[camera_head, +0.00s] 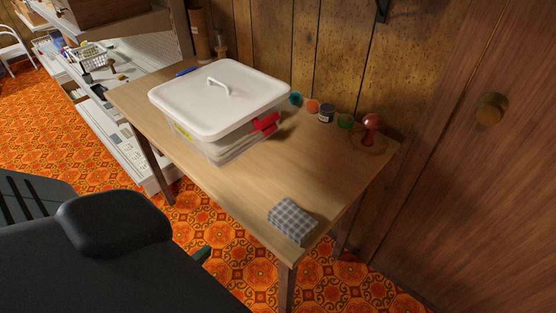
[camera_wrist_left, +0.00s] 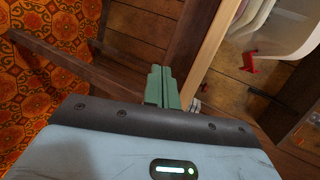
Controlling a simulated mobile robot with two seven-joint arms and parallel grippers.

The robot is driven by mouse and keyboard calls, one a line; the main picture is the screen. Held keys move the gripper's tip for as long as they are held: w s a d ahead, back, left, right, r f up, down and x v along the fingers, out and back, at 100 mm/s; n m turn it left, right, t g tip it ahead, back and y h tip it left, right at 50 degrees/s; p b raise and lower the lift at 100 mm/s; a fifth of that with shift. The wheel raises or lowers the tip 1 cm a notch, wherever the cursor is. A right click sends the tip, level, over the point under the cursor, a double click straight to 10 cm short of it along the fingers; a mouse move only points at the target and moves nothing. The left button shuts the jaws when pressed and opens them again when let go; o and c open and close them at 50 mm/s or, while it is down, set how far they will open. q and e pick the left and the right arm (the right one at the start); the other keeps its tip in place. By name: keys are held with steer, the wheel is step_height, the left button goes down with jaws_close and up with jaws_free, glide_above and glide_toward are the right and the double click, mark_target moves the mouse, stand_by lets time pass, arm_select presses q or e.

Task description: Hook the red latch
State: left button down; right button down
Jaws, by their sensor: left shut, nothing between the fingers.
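The red latch (camera_head: 265,123) sits on the right side of a clear plastic box (camera_head: 208,149) with a white lid (camera_head: 220,97). It sticks outward just below the lid's rim. I cannot tell from here whether it grips the rim. In the left wrist view the red latch (camera_wrist_left: 249,62) shows beside the box wall (camera_wrist_left: 285,36). My left gripper (camera_head: 202,255) is low in front of the table, well apart from the latch and box. In the left wrist view its green fingers (camera_wrist_left: 161,86) are together and empty. My right gripper is in neither view.
The box stands on a wooden table (camera_head: 312,178). A folded checked cloth (camera_head: 292,221) lies at the near corner. Small jars (camera_head: 327,113) and a red-knobbed object (camera_head: 371,125) stand along the wall. The table's middle right is clear. A white shelf unit (camera_head: 118,132) adjoins at left.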

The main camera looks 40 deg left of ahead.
arm_select(q)
steer(key=w+r+m+t+h+b, duration=0.1)
steer(key=w+r+m+t+b, duration=0.6)
steer(key=r+m, duration=0.3)
steer(key=shift+a+m+b, duration=0.15)
steer(key=shift+m+b, duration=0.25)
steer(key=shift+m, duration=0.4)
steer(key=shift+w, duration=0.1)
steer(key=p, duration=0.6)
glide_toward(265, 126)
steer(key=w+f, duration=0.1)
steer(key=w, duration=0.4)
steer(key=w+f, duration=0.1)
steer(key=w, duration=0.1)
steer(key=shift+w+d+f, duration=0.2)
steer(key=shift+d+f, duration=0.15)
steer(key=shift+d, duration=0.05)
steer(key=shift+p+x, duration=0.3)
steer(key=shift+x, duration=0.6)
steer(key=shift+d, duration=0.1)
